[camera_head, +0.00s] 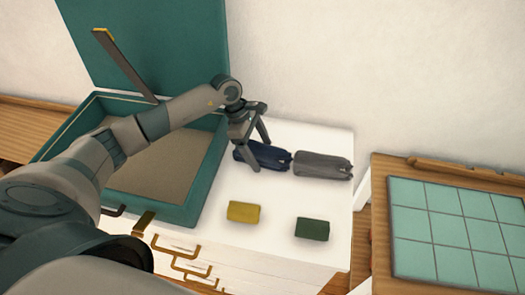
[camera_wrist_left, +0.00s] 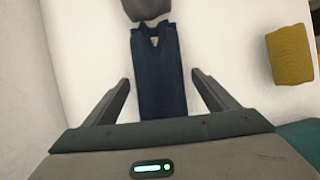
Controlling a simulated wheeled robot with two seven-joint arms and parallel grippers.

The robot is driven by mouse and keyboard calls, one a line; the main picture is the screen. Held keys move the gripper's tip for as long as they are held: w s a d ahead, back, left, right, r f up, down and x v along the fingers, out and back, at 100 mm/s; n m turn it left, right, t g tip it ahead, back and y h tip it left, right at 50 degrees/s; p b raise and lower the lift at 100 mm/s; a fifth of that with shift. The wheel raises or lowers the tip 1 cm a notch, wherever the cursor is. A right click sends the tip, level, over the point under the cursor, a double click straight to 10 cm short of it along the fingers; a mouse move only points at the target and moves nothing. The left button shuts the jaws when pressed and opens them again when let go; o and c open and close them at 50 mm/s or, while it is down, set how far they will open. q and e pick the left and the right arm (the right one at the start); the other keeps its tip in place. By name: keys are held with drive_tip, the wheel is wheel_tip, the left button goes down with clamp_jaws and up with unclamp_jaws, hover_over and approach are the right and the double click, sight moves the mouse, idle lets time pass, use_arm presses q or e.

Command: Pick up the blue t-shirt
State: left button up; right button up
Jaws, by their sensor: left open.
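The blue t-shirt (camera_head: 263,155) lies folded into a dark blue strip on the white tabletop (camera_head: 277,197), right of the green suitcase. My left gripper (camera_head: 255,143) is open over its left part. In the left wrist view the blue t-shirt (camera_wrist_left: 157,75) runs lengthwise between the two spread fingers of my left gripper (camera_wrist_left: 160,90). White surface shows between each finger and the cloth, and the near end of the shirt is hidden behind the gripper body. My right gripper is not in view.
A folded grey garment (camera_head: 322,166) lies close to the shirt's right end. A yellow folded item (camera_head: 244,212) and a dark green one (camera_head: 312,229) lie nearer the front. The open green suitcase (camera_head: 205,185) stands left. A teal-tiled table (camera_head: 440,225) is at right.

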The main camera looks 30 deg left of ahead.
sight(264, 150)
use_arm(q)
drive_tip(key=shift+f, duration=0.2)
idle(0.3)
drive_tip(key=c, duration=1.2)
drive_tip(key=shift+c, duration=0.2)
drive_tip(key=shift+r, duration=0.1)
drive_tip(key=shift+w+r+b, duration=0.1)
drive_tip(key=shift+r+b, duration=0.65)
drive_tip(key=shift+b, duration=0.1)
wheel_tip(264, 150, up, 2)
drive_tip(key=shift+r+b, duration=0.15)
drive_tip(key=shift+b, duration=0.65)
drive_tip(key=s+d+r+b, duration=0.4)
drive_tip(key=s+r, duration=0.3)
drive_tip(key=s, duration=0.3)
drive_tip(key=shift+s+d+b, duration=0.2)
drive_tip(key=shift+d+b, duration=0.1)
drive_tip(key=shift+d, duration=0.6)
